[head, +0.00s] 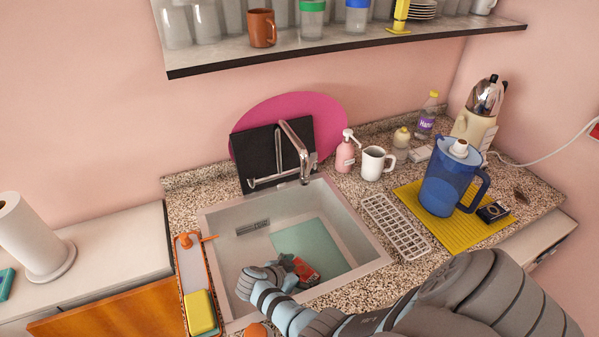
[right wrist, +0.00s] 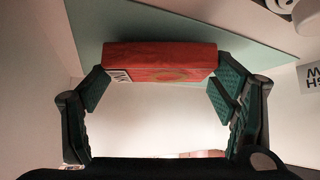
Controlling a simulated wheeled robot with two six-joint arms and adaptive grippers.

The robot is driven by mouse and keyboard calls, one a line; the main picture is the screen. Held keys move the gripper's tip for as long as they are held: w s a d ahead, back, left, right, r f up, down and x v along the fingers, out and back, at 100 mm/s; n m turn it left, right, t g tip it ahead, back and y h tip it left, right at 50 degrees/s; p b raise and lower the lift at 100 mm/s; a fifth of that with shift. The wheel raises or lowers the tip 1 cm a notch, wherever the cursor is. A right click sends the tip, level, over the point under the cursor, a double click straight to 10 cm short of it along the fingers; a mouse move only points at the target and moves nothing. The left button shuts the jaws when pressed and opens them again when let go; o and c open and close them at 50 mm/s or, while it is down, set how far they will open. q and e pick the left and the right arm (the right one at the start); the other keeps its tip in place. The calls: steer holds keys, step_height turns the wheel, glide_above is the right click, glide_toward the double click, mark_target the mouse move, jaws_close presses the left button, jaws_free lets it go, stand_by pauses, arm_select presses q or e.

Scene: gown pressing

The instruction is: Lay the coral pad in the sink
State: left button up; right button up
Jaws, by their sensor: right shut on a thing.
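The coral pad (head: 306,272) is a small red-orange block with a white label, inside the grey sink (head: 352,220). My right gripper (head: 290,267) reaches down into the sink and is shut on the pad. In the right wrist view the pad (right wrist: 160,57) sits between the two dark green finger pads, its label at the left end. A pale teal sheet (head: 312,243) lies on the sink floor beyond and under the pad; I cannot tell if the pad touches it. My left gripper is not in view.
A tap (head: 290,150) stands behind the sink. A tray with a yellow sponge (head: 201,312) is at its left. A white rack (head: 396,227), a white mug (head: 375,163) and a blue pitcher (head: 446,180) on a yellow mat stand to the right. A shelf (head: 350,42) hangs above.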

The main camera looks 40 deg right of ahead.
steer(key=shift+f, duration=0.8)
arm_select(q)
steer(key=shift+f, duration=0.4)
arm_select(e)
steer(key=shift+r, duration=0.15)
steer(key=shift+f, duration=0.2)
steer(key=o, duration=0.7)
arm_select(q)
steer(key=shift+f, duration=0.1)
arm_select(e)
steer(key=shift+r, duration=0.1)
